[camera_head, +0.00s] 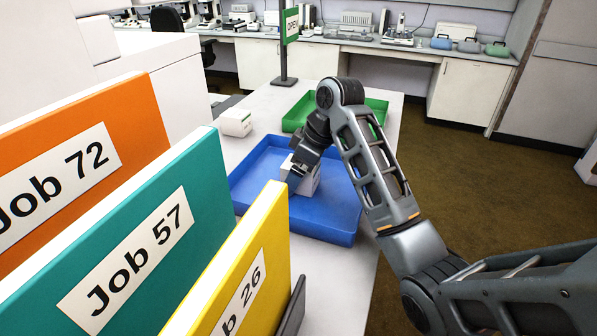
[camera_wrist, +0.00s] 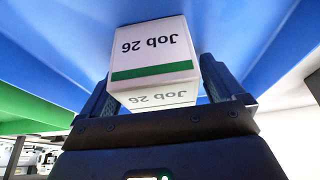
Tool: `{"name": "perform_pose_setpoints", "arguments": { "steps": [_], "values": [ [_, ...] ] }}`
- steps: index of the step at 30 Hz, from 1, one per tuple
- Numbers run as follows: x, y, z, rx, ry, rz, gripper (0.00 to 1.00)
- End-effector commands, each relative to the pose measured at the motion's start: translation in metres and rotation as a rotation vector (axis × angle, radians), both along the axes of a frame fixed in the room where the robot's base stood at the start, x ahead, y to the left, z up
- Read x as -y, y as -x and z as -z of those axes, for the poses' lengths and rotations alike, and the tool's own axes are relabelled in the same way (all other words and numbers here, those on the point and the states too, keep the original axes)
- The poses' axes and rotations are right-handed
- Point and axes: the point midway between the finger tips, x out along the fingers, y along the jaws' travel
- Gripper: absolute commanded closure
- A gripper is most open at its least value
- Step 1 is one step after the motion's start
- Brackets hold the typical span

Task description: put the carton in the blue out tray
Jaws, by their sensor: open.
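The carton (camera_head: 308,181) is a small white box inside the blue tray (camera_head: 335,230), near its middle. In the wrist view the carton (camera_wrist: 152,52) carries a "Job 26" label, upside down in the picture, and a green stripe. My gripper (camera_head: 294,178) reaches down into the blue tray at the carton. In the wrist view its two fingers stand apart, one on each side of the carton, so it is open around it. The fingers hide part of the carton in the head view; I cannot tell whether they touch its sides.
Orange, teal (camera_head: 140,250) and yellow (camera_head: 245,270) job folders stand in the left foreground. Another white box (camera_head: 236,122) sits on the table left of the blue tray.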

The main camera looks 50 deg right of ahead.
Motion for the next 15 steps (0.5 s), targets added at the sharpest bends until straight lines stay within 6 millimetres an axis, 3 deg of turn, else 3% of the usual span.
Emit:
{"name": "perform_pose_setpoints", "arguments": {
  "steps": [8, 15],
  "values": [
    [0.003, 0.005, -0.018, 0.004, 0.002, 0.001, 0.05],
    [0.009, 0.022, -0.065, -0.001, 0.001, 0.004, 0.05]
  ]
}}
